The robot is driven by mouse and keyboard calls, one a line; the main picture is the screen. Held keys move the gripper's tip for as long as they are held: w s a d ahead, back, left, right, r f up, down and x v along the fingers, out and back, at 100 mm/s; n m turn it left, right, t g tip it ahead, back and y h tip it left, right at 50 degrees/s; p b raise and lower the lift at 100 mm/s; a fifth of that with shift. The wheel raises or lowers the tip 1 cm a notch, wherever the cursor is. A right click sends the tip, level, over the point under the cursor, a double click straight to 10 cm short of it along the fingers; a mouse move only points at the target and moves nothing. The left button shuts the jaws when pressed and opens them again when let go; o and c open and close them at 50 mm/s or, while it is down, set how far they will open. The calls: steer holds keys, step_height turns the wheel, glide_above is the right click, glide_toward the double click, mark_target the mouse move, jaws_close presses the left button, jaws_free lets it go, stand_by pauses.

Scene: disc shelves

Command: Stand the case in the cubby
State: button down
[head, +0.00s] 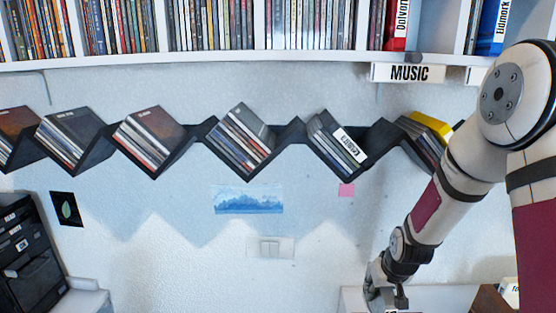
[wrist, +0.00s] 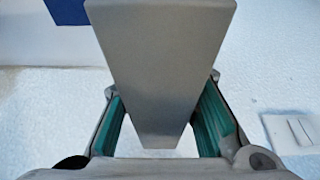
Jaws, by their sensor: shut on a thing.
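My gripper (head: 386,300) hangs low at the bottom right of the head view, below the wall shelves. In the wrist view my gripper (wrist: 162,125) has its green-padded fingers on both sides of a plain grey piece, which I take to be the case (wrist: 160,65). It fills the upper middle and narrows downward. The case cannot be made out in the head view. A white cubby (head: 428,56) on the upper shelf, above the MUSIC label (head: 408,73), holds a red case (head: 397,25) at its left, with open space beside it.
A black zigzag shelf (head: 190,133) with tilted stacks of cases runs along the wall below the upper shelf. A blue case (head: 490,28) stands in the right cubby. A black drawer unit (head: 28,255) stands at left.

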steer(key=w+a+r, duration=0.1)
steer(key=w+a, duration=0.1)
steer(key=a, duration=0.5)
steer(key=shift+w+a+r, duration=0.15)
steer(key=shift+a+r, duration=0.05)
steer(key=shift+a, duration=0.05)
stand_by(0.5)
